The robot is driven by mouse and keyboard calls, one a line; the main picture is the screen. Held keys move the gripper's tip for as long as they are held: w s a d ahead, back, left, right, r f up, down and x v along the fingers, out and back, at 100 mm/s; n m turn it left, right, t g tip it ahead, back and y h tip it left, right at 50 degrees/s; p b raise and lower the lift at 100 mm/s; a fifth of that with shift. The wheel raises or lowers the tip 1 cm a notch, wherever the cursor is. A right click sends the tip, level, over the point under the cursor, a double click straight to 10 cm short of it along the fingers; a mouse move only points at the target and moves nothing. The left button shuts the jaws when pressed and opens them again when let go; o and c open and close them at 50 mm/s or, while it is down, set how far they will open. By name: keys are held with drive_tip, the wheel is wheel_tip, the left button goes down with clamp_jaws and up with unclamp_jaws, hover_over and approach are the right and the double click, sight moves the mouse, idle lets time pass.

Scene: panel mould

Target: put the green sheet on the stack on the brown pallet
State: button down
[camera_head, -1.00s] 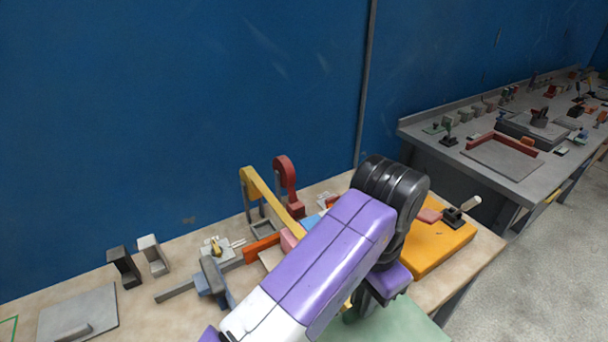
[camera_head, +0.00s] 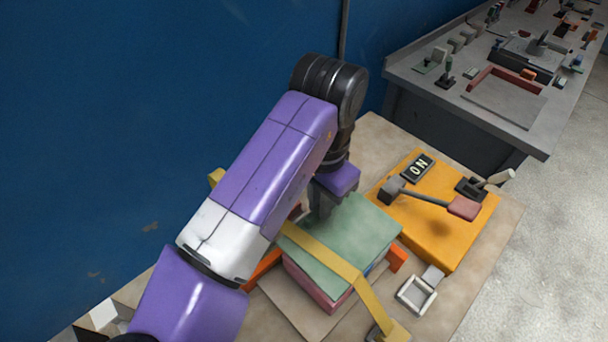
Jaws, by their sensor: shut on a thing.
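The green sheet (camera_head: 352,232) lies flat over a pink-sided stack (camera_head: 312,284). I cannot tell whether it touches the stack all over. The brown pallet (camera_head: 288,301) shows as a tan board under the stack's near left side. My gripper (camera_head: 322,212) is at the sheet's far left edge, shut on it; the fingertips are largely hidden by my wrist. A yellow bar (camera_head: 338,265) crosses in front of the sheet in this view, from behind my arm to the table's near side.
Orange stops stand left (camera_head: 262,268) and right (camera_head: 397,257) of the stack. A small pale frame (camera_head: 416,296) lies nearer. The blue wall is behind.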

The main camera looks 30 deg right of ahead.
sight(318, 222)
drive_tip(key=shift+w+f, duration=0.15)
drive_tip(key=shift+w, duration=0.1)
wheel_tip(318, 222, down, 6)
drive_tip(key=b, duration=0.6)
drive_tip(key=shift+f, duration=0.25)
drive_tip(key=shift+f+b, duration=0.45)
drive_tip(key=shift+f, duration=0.15)
drive_tip(key=c, duration=1.3)
unclamp_jaws()
drive_tip(key=shift+r, duration=0.15)
wheel_tip(318, 222, up, 8)
drive_tip(key=shift+f, duration=0.2)
